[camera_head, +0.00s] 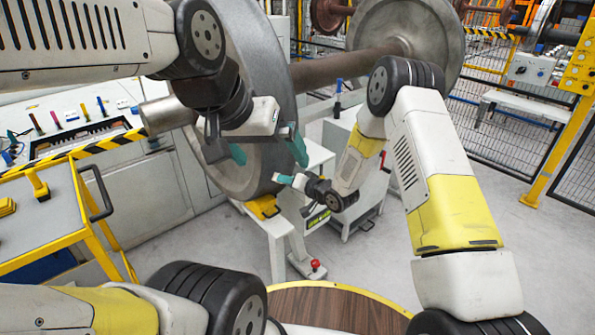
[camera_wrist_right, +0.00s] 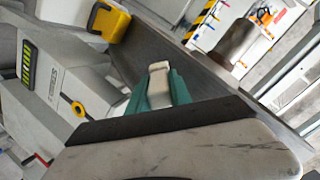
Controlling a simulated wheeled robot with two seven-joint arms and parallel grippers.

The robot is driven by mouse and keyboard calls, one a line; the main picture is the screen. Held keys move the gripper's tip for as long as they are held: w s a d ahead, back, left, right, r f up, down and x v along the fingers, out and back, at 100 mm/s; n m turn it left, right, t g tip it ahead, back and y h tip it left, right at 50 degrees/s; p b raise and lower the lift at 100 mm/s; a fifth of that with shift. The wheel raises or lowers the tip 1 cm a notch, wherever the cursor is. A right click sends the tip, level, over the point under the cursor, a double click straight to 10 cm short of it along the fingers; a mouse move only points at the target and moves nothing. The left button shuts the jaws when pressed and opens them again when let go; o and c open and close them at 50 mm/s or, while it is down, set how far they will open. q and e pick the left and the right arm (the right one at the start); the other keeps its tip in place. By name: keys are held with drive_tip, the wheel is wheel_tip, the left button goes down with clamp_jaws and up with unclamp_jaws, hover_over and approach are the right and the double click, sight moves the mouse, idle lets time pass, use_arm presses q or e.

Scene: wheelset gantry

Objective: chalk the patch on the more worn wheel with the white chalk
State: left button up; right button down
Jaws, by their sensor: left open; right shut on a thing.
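The near wheel (camera_head: 262,60) is a large grey disc joined by a brown axle (camera_head: 345,65) to the far wheel (camera_head: 425,35). Which is more worn, and where the patch lies, I cannot tell. My right gripper (camera_head: 284,180) is at the lower right edge of the near wheel. In the right wrist view its teal fingers (camera_wrist_right: 160,92) are shut on the white chalk (camera_wrist_right: 158,70), whose end sticks out toward the dark wheel rim (camera_wrist_right: 195,72). Whether it touches is unclear. My left gripper (camera_head: 268,152) is open and empty in front of the near wheel's face.
A yellow chock (camera_head: 263,207) sits below the near wheel on a light stand. A yellow post (camera_head: 565,130) and mesh fence are at right. Grey floor is open at right.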

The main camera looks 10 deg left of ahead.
drive_tip(key=shift+w+a, duration=0.15)
drive_tip(key=shift+a, duration=0.05)
drive_tip(key=shift+r, duration=0.1)
